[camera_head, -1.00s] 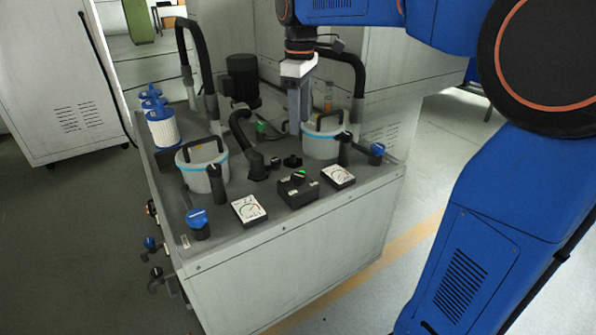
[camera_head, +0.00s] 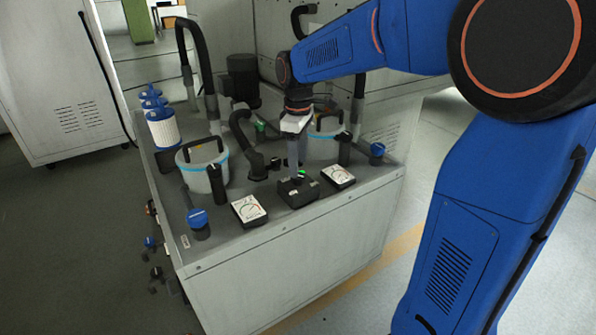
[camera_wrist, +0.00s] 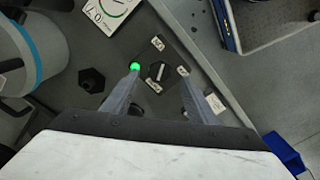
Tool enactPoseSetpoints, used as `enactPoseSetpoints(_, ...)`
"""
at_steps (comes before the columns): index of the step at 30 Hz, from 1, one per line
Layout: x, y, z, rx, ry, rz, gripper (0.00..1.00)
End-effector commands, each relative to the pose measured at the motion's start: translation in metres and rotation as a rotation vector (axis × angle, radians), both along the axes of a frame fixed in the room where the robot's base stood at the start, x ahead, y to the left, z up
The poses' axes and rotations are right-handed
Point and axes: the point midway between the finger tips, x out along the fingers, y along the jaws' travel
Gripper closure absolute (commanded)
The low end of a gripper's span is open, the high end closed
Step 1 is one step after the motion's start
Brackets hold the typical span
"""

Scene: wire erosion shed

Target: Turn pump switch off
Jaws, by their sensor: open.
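The pump switch box (camera_head: 297,194) is black and sits near the front edge of the grey machine top (camera_head: 275,225). In the wrist view the switch box (camera_wrist: 172,58) shows a small rotary knob (camera_wrist: 157,72) with a light bar, pale labels around it, and a lit green lamp (camera_wrist: 135,66). My gripper (camera_head: 297,168) points down just over the box. In the wrist view my gripper (camera_wrist: 158,74) is open, its fingertips on either side of the knob; the left one appears beside the green lamp. I cannot tell whether they touch the box.
Dial gauges (camera_head: 248,209) and (camera_head: 338,177) flank the box. A canister (camera_head: 203,172) with a black handle stands left; another canister (camera_head: 324,148) is behind my gripper. Blue-topped valves (camera_head: 197,220) and (camera_head: 376,150), black hoses (camera_head: 240,125) and white filters (camera_head: 163,130) stand around.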

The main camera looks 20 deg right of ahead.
Motion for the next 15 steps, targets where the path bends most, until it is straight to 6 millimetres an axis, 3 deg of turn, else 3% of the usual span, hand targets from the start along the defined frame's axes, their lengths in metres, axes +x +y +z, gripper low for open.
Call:
enactPoseSetpoints(6,-0.001,0.000,-0.029,0.000,0.003,0.000,0.47)
enactPoseSetpoints(15,0.000,0.000,-0.039,0.000,0.000,0.000,0.47)
